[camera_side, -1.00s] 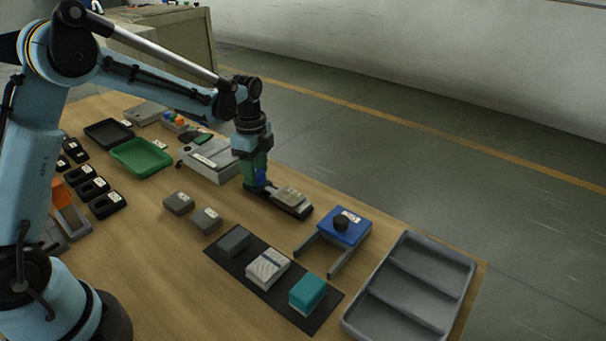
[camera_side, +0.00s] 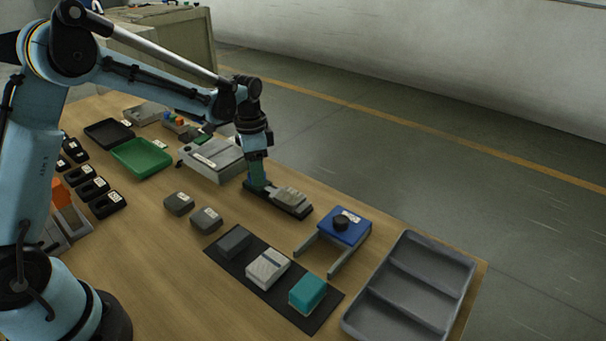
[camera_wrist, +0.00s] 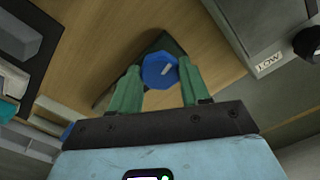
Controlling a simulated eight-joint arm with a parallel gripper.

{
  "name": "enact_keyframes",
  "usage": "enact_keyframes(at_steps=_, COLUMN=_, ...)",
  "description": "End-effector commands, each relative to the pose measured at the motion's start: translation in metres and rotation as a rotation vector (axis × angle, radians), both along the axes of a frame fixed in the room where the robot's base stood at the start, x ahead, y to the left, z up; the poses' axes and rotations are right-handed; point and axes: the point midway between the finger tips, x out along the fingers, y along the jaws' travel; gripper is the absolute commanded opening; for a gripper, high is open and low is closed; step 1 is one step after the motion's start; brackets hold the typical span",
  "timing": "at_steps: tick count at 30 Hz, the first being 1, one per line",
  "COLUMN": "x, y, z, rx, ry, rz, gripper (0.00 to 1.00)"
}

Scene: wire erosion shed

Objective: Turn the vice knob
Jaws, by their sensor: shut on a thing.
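The vice (camera_side: 289,200) is a dark, flat base with a pale grey block on top, lying mid-table in the side view. Its knob (camera_wrist: 159,70) is blue, with a short white mark slanting on its face, in the wrist view. My gripper (camera_wrist: 160,76) is shut on the knob, with one green finger on each side. In the side view my gripper (camera_side: 259,181) points down at the vice's left end, and its fingers hide the knob. Part of the vice shows dark behind the fingers in the wrist view.
A grey box (camera_side: 212,161) stands close behind my gripper. A blue fixture with a black knob (camera_side: 341,223) lies to the right. Two grey blocks (camera_side: 179,203) and a dark mat (camera_side: 318,316) holding blocks are in front. A grey tray (camera_side: 464,271) is at far right.

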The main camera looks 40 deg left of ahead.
Motion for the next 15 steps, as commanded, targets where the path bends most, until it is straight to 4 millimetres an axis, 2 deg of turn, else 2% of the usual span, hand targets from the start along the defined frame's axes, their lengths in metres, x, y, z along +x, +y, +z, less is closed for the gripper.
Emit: enact_keyframes(at_steps=15, x=0.0002, y=-0.0011, z=0.001, rx=0.0, ry=-0.001, rz=0.489, gripper=0.16)
